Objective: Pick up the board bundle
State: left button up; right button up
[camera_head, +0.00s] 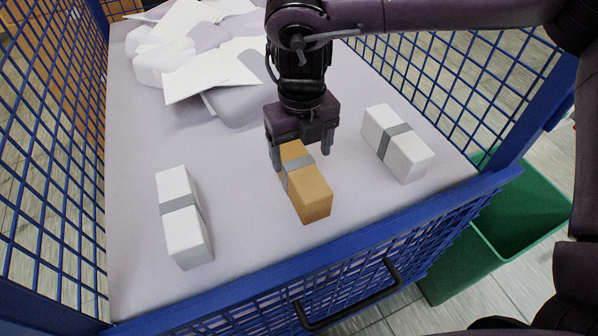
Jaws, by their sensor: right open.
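A brown board bundle (309,191) with a grey band lies on the pale floor of a blue mesh cart, between two white banded bundles. My right gripper (299,152) points down at the far end of the brown bundle. Its dark fingers are open, one at the left side of the bundle and one to its right. The right finger looks apart from the bundle; whether the left one touches it I cannot tell. The far end of the bundle is partly hidden by the gripper. My left gripper is not in view.
One white bundle (183,235) lies to the left and another (408,152) to the right. Loose white sheets and bags (200,50) are heaped at the back. The blue mesh wall (230,311) with a black handle closes the front. A green bin (511,220) stands outside right.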

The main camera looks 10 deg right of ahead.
aim_at(299, 163)
jog(key=f, duration=0.1)
jog(key=f+p, duration=0.1)
jog(key=f, duration=0.3)
jog(key=shift+s+a+f, duration=0.25)
jog(key=shift+s+a, duration=0.05)
jog(key=shift+w+f, duration=0.1)
jog(key=shift+f, duration=0.25)
jog(key=shift+r, duration=0.1)
jog(key=c, duration=1.3)
jog(key=shift+o, duration=0.2)
